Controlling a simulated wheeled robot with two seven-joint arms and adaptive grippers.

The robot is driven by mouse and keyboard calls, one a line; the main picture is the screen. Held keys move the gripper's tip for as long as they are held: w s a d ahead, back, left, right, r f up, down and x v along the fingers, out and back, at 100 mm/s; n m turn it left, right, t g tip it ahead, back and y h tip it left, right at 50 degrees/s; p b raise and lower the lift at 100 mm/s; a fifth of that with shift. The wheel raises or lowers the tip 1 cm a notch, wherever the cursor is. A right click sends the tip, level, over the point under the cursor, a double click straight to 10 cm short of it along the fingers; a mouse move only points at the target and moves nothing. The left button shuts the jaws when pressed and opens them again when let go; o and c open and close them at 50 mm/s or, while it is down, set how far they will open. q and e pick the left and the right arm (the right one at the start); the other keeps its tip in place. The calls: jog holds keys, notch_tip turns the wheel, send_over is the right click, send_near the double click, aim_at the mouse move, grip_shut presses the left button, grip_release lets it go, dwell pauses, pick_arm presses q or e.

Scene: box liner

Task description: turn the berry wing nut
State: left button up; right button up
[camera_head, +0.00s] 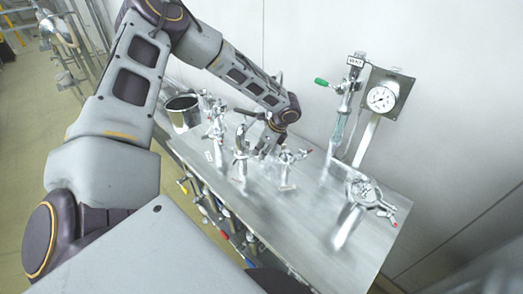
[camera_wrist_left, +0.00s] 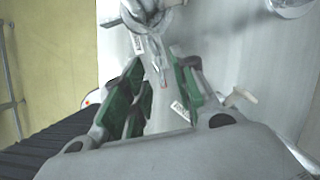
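Steel clamp fittings with small wing nuts stand on the steel bench (camera_head: 310,235). One fitting (camera_head: 288,158) with a reddish tip stands just right of my left gripper (camera_head: 268,146); another (camera_head: 240,150) stands just left of it. I cannot tell which nut is the berry one. In the left wrist view my left gripper (camera_wrist_left: 155,72) is open, green pads apart. A thin part with an orange-red tip (camera_wrist_left: 163,72) shows between them, below a steel fitting (camera_wrist_left: 150,18); contact cannot be told. A pale wing-shaped part (camera_wrist_left: 240,96) lies outside the right finger. My right gripper is not in view.
A round clamped fitting (camera_head: 365,192) stands at the bench's right end. The bench's front right is clear.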

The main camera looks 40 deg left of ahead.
pick_arm(q)
jog(key=shift+a+f, duration=0.25)
jog(key=shift+f, duration=0.3)
grip_shut()
